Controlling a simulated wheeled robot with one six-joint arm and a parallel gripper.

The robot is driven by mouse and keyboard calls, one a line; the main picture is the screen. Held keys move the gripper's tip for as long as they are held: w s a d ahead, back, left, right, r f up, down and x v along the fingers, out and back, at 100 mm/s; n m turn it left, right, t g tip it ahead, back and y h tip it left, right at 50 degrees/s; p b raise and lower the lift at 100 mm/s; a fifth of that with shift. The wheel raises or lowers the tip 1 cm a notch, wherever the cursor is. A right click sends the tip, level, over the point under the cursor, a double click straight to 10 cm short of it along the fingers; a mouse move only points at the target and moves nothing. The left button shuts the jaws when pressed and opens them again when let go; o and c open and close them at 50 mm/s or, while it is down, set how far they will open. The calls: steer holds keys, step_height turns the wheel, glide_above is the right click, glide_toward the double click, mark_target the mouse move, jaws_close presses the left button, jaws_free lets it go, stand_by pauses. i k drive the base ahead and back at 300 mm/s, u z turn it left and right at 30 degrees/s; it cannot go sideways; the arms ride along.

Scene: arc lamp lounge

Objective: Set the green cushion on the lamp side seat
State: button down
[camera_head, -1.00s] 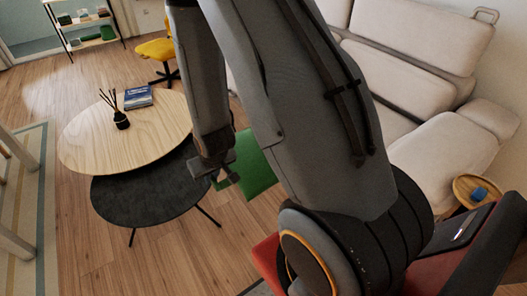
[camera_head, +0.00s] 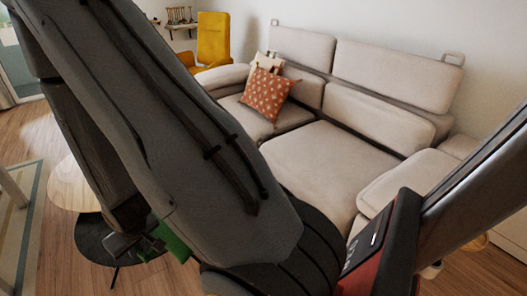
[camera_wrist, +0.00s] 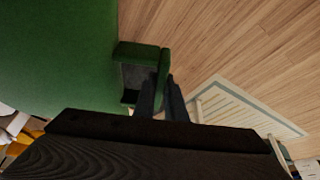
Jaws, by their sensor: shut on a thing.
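The green cushion (camera_head: 172,240) shows only in part in the head view, beside my gripper (camera_head: 132,247) and mostly hidden behind my arm. In the wrist view the green cushion (camera_wrist: 58,60) fills the upper left. My gripper (camera_wrist: 166,92) is shut on a green edge piece of it. The cushion hangs above the wooden floor. The pale sofa has a left seat (camera_head: 238,108) with pillows on it and a bare right seat (camera_head: 325,165). No lamp is in view, so I cannot tell which seat is on its side.
An orange patterned pillow (camera_head: 268,93) and a cream pillow (camera_head: 262,64) lean on the sofa. A yellow chair (camera_head: 213,42) stands behind. The wooden table (camera_head: 68,186) and dark table (camera_head: 93,236) are at the lower left, partly behind my arm.

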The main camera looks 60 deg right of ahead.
mark_target(330, 160)
steer(key=u, duration=0.3)
steer(key=i, duration=1.1)
steer(key=z, duration=3.3)
steer(key=i, duration=1)
